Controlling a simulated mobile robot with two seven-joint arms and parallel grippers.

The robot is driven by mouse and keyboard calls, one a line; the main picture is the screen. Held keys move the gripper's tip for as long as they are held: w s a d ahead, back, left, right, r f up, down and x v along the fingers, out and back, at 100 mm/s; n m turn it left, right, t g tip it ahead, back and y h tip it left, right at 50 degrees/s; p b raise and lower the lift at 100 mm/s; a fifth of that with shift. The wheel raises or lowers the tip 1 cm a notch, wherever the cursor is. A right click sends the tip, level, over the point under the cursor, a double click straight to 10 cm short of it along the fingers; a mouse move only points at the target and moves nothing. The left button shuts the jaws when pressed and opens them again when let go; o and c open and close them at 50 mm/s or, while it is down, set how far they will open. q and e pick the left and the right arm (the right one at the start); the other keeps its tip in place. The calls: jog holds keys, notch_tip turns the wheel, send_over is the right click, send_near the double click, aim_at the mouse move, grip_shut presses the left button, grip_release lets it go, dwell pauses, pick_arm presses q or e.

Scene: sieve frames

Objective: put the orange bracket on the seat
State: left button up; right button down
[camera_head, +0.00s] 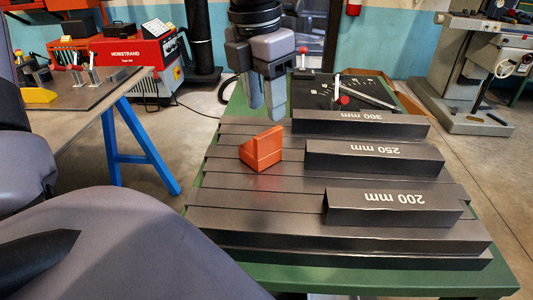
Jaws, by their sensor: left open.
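The orange bracket (262,148) stands on the grey slotted plate (255,215), left of the dark labelled blocks. It is an angled piece with an upright wall. My left gripper (266,113) points down above the plate's far left part, behind the bracket and apart from it. Its two fingers are open and empty. No part is clearly marked as the seat, so I cannot tell which surface it is. My right gripper is not in view.
Dark blocks marked 300 mm (360,125), 250 mm (373,158) and 200 mm (392,208) lie along the plate's right side. A black panel (312,92) with a red knob is behind them. The plate's front left is clear. A blue-legged table (75,118) stands left.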

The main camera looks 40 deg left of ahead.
aim_at(269, 132)
pick_arm(q)
jog(key=f, duration=0.7)
jog(key=shift+w+d, duration=0.1)
jog(key=shift+w, duration=0.25)
grip_shut()
